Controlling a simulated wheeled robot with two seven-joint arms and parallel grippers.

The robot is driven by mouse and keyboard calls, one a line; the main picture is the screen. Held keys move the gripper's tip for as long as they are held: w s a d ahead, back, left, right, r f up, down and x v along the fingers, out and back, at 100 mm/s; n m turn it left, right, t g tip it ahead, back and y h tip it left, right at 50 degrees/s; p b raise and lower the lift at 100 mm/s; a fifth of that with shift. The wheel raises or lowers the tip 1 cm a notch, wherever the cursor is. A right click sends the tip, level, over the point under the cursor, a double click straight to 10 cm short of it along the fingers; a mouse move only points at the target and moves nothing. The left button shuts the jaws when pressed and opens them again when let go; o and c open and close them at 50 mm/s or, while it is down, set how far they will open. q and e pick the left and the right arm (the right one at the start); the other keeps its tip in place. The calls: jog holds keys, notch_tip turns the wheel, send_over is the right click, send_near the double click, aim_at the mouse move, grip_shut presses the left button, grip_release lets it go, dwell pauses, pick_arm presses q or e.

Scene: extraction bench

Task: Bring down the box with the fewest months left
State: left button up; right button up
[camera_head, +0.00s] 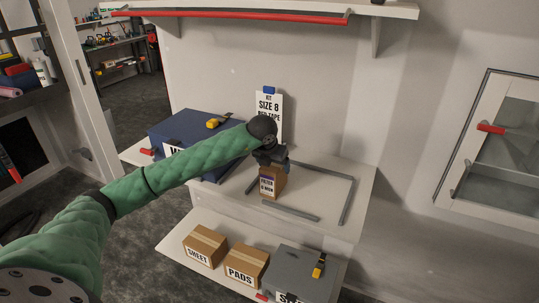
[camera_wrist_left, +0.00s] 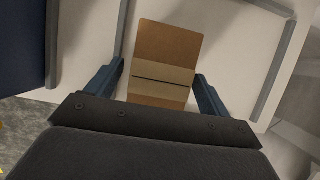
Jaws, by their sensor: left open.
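A small brown box (camera_head: 272,183) with a white and purple label stands on the middle shelf, inside a grey frame of strips; the label is too small to read surely. My left gripper (camera_head: 270,160) is right above it, pointing down. In the left wrist view the box's taped top (camera_wrist_left: 165,62) lies between the two blue fingers of the left gripper (camera_wrist_left: 159,88), which are open, with a gap on each side. My right gripper is in neither view.
A blue case (camera_head: 185,128) stands left on the same shelf. Below are boxes marked SHEET (camera_head: 205,246) and PADS (camera_head: 246,264), and a grey case (camera_head: 300,270). A red-edged shelf (camera_head: 240,14) hangs above.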

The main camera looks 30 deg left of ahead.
pick_arm(q)
jog(key=b+v, duration=0.2)
jog(key=v, duration=0.5)
jog(key=shift+s+r+b, duration=0.15)
jog(key=shift+r+b, duration=0.15)
jog(key=shift+s+r, duration=0.25)
jog(key=shift+r, duration=0.3)
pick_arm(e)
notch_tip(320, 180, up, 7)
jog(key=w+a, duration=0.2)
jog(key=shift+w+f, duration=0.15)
